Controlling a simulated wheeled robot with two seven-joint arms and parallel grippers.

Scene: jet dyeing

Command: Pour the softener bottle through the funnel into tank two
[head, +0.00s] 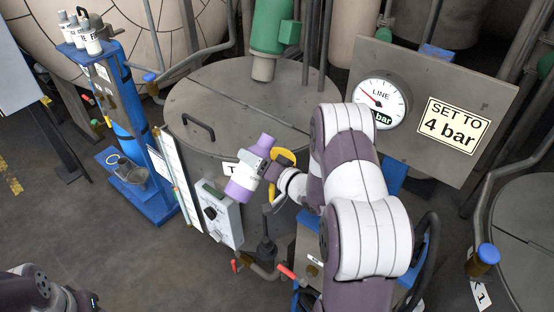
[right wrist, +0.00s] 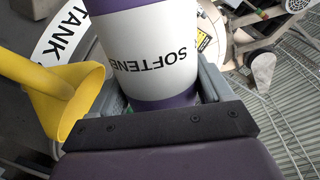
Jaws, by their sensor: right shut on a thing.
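My right gripper (head: 257,170) is shut on the softener bottle (head: 242,184), which is purple with a white label band. The bottle leans at a slant in the head view. In the right wrist view the bottle (right wrist: 150,50) stands between the fingers with its "SOFTENE…" lettering upside down. The yellow funnel (head: 286,156) is just right of the bottle, partly behind my gripper; its wide mouth also shows in the right wrist view (right wrist: 75,105), apart from the bottle. A white "TANK" sign (right wrist: 68,38) is partly covered; its number is hidden. My left gripper is out of view.
A grey tank lid (head: 235,95) with a black handle lies behind the bottle. A control box (head: 218,215) is below it. A blue stand (head: 128,130) with several white bottles is at the left. A gauge panel (head: 450,70) stands at the right.

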